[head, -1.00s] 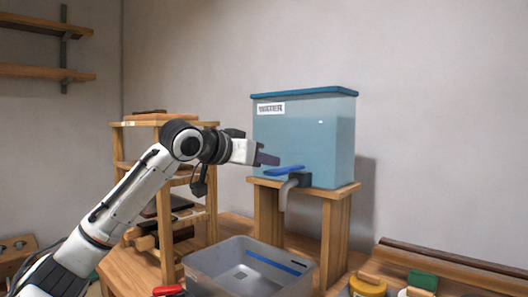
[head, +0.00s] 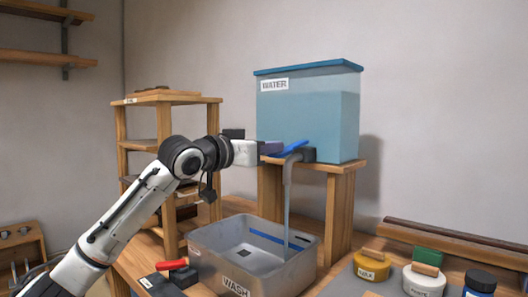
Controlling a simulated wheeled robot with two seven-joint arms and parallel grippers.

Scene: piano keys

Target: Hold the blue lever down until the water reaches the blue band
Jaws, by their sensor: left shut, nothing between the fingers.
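The blue lever (head: 288,153) sits on the grey spout (head: 289,170) of the water tank (head: 335,115), its left end tilted down. My left gripper (head: 272,147) is shut and empty, its fingertips at the lever's left part, seemingly pressing on it. A thin water stream (head: 287,210) falls from the spout into the grey wash basin (head: 237,284). The blue band (head: 267,240) runs along the basin's inner far wall. I cannot make out a clear water level in the basin; its floor looks grey. My right gripper is not in view.
The tank stands on a wooden stand (head: 340,212). A wooden shelf rack (head: 165,101) is behind my left arm. A yellow wax jar (head: 371,268), a white pot (head: 423,283) and a dark blue jar (head: 480,282) stand to the right.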

